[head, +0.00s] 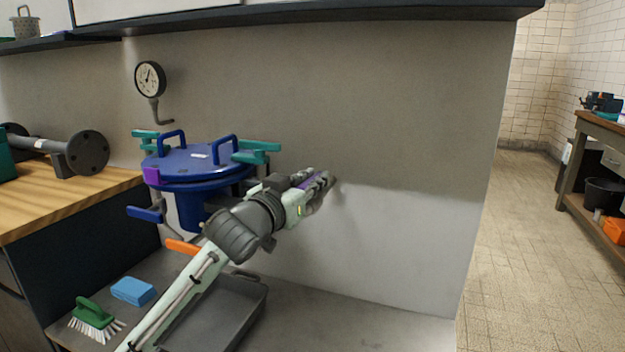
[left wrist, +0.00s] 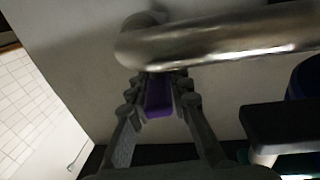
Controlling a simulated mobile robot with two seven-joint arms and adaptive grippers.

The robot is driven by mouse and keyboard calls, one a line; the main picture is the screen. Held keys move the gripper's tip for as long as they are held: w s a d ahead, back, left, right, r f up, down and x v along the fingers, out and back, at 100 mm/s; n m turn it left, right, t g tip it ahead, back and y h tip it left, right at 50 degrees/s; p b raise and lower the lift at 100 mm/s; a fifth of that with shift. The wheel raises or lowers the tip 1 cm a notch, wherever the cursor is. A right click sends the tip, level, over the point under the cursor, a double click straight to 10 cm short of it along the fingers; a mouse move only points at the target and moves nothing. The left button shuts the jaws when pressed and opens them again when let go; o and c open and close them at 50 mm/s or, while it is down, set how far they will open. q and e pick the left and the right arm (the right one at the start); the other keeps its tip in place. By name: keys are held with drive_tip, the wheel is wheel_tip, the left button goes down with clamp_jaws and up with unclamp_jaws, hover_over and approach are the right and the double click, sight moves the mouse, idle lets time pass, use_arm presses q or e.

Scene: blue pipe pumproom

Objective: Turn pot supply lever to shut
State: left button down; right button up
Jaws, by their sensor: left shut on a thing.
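The blue lidded pot (head: 190,160) stands against the wall at the back of the bench. My left gripper (head: 322,187) is to the right of the pot, close to the wall. It is shut on a purple lever (left wrist: 158,97), which shows between the two fingers of my left gripper (left wrist: 162,82) in the left wrist view. A thick metal pipe (left wrist: 225,45) runs just beyond the lever. In the head view the gripper and arm hide most of the lever and the pipe. My right gripper is not in view.
Teal clamps (head: 257,152), a blue lever (head: 146,214) and an orange lever (head: 183,247) surround the pot. A gauge (head: 150,79) is on the wall. A grey tray (head: 222,312), blue sponge (head: 133,291) and green brush (head: 94,315) lie in front.

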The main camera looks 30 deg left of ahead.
use_arm(q)
drive_tip(key=shift+m+h, duration=0.9)
drive_tip(key=shift+h, duration=0.5)
drive_tip(key=c, duration=1.4)
unclamp_jaws()
drive_tip(key=shift+d+n+y, duration=0.1)
drive_tip(key=shift+n+y, duration=0.2)
drive_tip(key=shift+y, duration=0.2)
